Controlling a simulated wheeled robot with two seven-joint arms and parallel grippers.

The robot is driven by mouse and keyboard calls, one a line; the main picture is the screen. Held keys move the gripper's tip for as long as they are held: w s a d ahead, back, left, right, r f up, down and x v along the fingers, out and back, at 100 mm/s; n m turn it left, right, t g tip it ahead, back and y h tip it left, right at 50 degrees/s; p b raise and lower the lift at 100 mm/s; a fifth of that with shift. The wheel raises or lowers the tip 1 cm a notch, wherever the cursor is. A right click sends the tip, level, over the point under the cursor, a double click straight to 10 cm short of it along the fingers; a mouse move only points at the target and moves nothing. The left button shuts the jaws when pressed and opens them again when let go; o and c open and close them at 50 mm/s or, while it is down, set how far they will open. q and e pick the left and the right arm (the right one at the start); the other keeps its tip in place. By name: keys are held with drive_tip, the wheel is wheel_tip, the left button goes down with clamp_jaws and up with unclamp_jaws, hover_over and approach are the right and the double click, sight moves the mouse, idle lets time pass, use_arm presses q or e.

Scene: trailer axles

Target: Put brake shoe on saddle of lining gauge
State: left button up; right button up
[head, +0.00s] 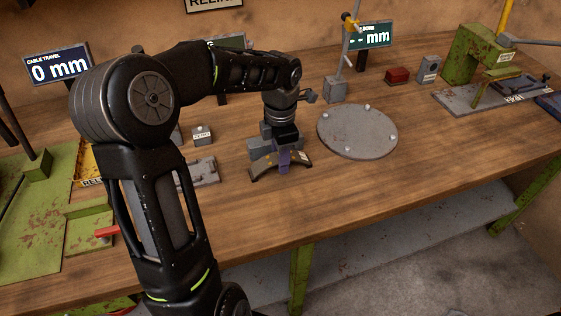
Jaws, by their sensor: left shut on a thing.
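The brake shoe (265,167) looks like a short dark arc with a tan face, near the front middle of the bench. My left gripper (284,152) reaches down over it from behind and is shut on it. A purple part shows at the grip; I cannot tell whether it belongs to the shoe or the gripper. A grey block (259,146) stands right behind the shoe, partly covered by my gripper; it may be the lining gauge, and its saddle cannot be made out. I cannot tell whether shoe and block touch. My right gripper is not in view.
A round grey plate (357,131) with small studs lies right of my gripper. A grey flat fixture (198,172) and a small box (203,135) lie to its left. A green press (474,55) stands at far right. The front right of the bench is clear.

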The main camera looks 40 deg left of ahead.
use_arm(q)
clamp_jaws()
drive_tip(key=shift+r, duration=0.1)
idle(0.3)
wheel_tip(320, 180, up, 10)
drive_tip(key=shift+f+b, duration=0.1)
drive_tip(key=shift+b, duration=0.3)
idle(0.5)
